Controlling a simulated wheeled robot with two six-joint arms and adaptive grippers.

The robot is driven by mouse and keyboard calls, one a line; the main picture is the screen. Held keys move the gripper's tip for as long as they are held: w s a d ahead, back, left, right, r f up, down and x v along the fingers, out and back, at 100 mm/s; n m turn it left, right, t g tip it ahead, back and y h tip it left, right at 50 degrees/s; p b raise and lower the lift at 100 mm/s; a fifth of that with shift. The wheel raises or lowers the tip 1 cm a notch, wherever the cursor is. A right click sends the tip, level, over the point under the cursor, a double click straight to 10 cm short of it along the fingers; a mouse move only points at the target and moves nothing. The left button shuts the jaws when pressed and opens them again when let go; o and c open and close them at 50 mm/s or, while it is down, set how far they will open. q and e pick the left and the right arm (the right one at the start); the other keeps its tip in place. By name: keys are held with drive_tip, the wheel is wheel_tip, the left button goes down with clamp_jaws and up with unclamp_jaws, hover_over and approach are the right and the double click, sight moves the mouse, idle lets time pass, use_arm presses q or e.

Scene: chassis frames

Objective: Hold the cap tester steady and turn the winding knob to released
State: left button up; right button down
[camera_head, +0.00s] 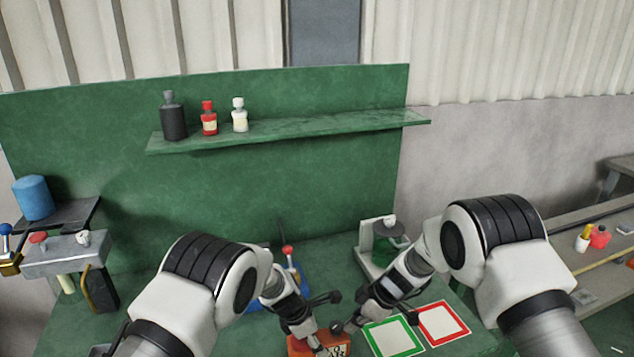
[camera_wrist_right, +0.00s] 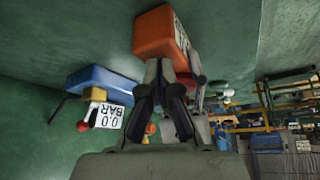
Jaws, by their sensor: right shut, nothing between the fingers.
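An orange box (camera_head: 303,346) with a white label stands at the bottom middle of the head view, partly cut off. It also shows in the right wrist view (camera_wrist_right: 155,35). It appears to be the cap tester; I cannot make out its label or the knob's setting. My right gripper (camera_head: 341,327) is shut and empty, its tips close to the box; I cannot tell if they touch. In the wrist view its fingertips (camera_wrist_right: 160,66) overlap the box's edge. My left gripper (camera_head: 318,344) reaches down at the box, its fingers partly hidden, so its grip is unclear.
Green (camera_head: 392,338) and red (camera_head: 443,324) framed pads lie right of the box. A blue stand (camera_wrist_right: 95,78) with a "0.0 BAR" display (camera_wrist_right: 111,117) is near. A white-based device (camera_head: 372,262) stands behind my right arm. Bottles (camera_head: 209,118) line the shelf.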

drive_tip(key=shift+w, duration=0.6)
idle(0.3)
wheel_tip(320, 180, up, 6)
drive_tip(key=shift+d, duration=0.4)
drive_tip(key=s+f, duration=0.1)
drive_tip(key=f, duration=0.3)
drive_tip(key=s+a+f, duration=0.1)
drive_tip(key=f, duration=0.1)
drive_tip(key=shift+s, duration=0.3)
idle(0.4)
